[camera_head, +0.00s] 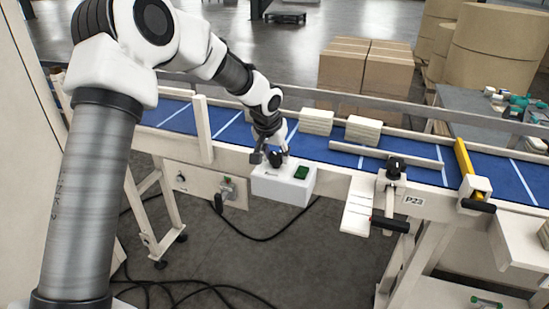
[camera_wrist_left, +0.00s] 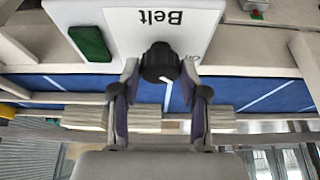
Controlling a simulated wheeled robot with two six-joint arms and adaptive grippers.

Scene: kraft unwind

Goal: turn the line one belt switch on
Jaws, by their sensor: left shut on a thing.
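The belt switch is a white box (camera_head: 283,184) on the near side rail of the blue belt, with a black rotary knob and a green part (camera_head: 301,172). In the left wrist view the box face (camera_wrist_left: 205,22) reads "Belt" upside down, with the black knob (camera_wrist_left: 160,62) and the green rectangle (camera_wrist_left: 89,43). My left gripper (camera_head: 273,158) is at the knob. In the left wrist view its fingers (camera_wrist_left: 160,85) are shut on the knob from both sides. The knob's pointer mark is hidden. My right gripper is not in view.
The blue belt (camera_head: 240,131) runs behind the box, with pale stacks (camera_head: 363,129) on it. A clamp marked P23 (camera_head: 394,168) and a yellow bar (camera_head: 463,157) stand to the right. A panel with a plug (camera_head: 227,188) and cables is left below. Cartons (camera_head: 365,75) stand behind.

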